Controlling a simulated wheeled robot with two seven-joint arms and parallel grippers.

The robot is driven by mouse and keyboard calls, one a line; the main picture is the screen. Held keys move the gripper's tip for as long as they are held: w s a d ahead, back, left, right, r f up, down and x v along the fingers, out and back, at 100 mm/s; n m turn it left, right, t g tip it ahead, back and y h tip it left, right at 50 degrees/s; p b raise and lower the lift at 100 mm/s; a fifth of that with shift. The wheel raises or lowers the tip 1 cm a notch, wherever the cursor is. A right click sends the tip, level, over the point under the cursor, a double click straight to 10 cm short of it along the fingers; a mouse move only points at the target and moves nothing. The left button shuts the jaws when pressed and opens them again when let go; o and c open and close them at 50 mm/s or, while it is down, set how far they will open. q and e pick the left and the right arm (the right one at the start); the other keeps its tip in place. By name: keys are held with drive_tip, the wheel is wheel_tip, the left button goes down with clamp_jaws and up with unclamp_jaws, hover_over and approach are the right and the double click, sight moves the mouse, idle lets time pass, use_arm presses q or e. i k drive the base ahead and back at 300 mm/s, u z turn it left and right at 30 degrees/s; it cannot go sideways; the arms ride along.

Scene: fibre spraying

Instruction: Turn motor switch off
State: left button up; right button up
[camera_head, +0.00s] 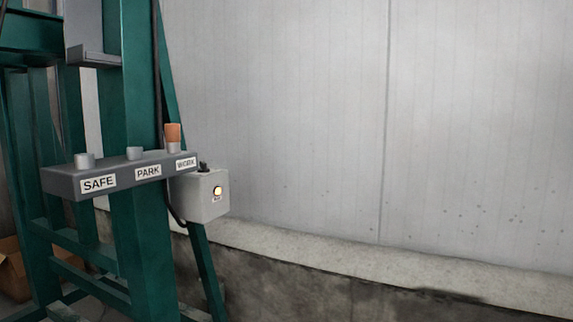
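A light grey switch box (207,197) is mounted on the green frame at the left of the head view. Its front carries a round, bright yellow-white button or lamp (217,191) with a small label below it, too small to read. A small black knob (203,167) stands on top of the box. I cannot tell which of these is the motor switch. Neither of my grippers shows in this view.
A dark grey bar (125,171) labelled SAFE, PARK and WORK sits left of the box, with an orange-topped peg (173,136) at WORK. Green posts (143,240) stand at left. A pale wall (400,120) with a concrete ledge (400,266) fills the right. A cardboard box (13,270) is low left.

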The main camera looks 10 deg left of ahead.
sight(203, 165)
drive_tip(key=z, duration=0.15)
drive_tip(key=i, duration=0.5)
drive_tip(key=u, duration=3.85)
drive_tip(key=i, duration=0.15)
drive_tip(key=z, duration=1.85)
